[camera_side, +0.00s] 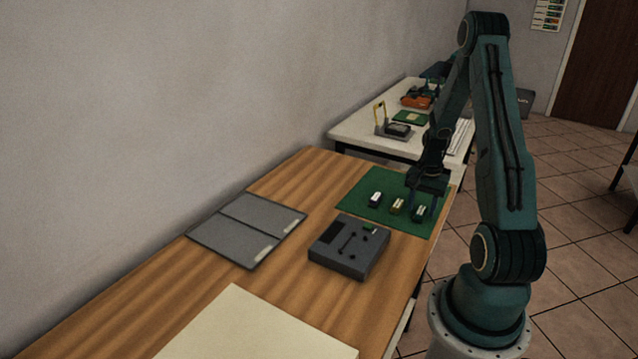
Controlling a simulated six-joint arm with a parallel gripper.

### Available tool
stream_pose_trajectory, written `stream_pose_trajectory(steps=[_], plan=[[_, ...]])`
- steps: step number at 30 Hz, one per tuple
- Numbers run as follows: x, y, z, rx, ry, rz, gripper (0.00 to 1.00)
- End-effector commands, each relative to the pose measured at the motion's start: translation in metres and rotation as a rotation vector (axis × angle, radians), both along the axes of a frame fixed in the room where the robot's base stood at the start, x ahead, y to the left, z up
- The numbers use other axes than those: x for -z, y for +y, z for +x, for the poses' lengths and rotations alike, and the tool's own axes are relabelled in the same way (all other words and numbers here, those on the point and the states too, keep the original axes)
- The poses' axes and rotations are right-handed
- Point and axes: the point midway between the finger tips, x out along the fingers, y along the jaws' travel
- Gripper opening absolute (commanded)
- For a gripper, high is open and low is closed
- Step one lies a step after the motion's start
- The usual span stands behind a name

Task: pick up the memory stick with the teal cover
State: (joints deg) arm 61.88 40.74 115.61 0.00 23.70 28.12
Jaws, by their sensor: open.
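Three small memory sticks lie apart on a green mat (360,211). The left one (376,200) is black with a pale top. My gripper (426,196) points down over the back right part of the mat, behind and slightly above the right stick. It is open, and nothing shows between its fingers. Its exact height above the mat is hard to tell.
A dark grey box (350,246) with a small green piece on top stands in front of the mat. A grey two-part tray (245,228) lies to the left. A cream sheet (257,330) covers the front of the table. A white table (362,134) with electronics stands behind.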

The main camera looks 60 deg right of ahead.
Motion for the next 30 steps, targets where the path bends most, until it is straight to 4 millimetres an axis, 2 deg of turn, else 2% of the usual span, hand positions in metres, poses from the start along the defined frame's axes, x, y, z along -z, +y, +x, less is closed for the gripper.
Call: stream_pose_trajectory(steps=[4,19,20,26,30], plan=[[0.0072,-0.0001,0.0001,0.0,0.0,-0.001,0.45],[0.0073,-0.0003,0.0001,0.0,-0.001,-0.001,0.45],[0.0073,-0.0003,0.0001,0.0,-0.001,-0.001,0.42],[0.0073,-0.0002,0.0001,0.0,-0.001,-0.001,0.02],[0.0072,-0.0003,0.0001,0.0,-0.001,-0.001,0.0]])
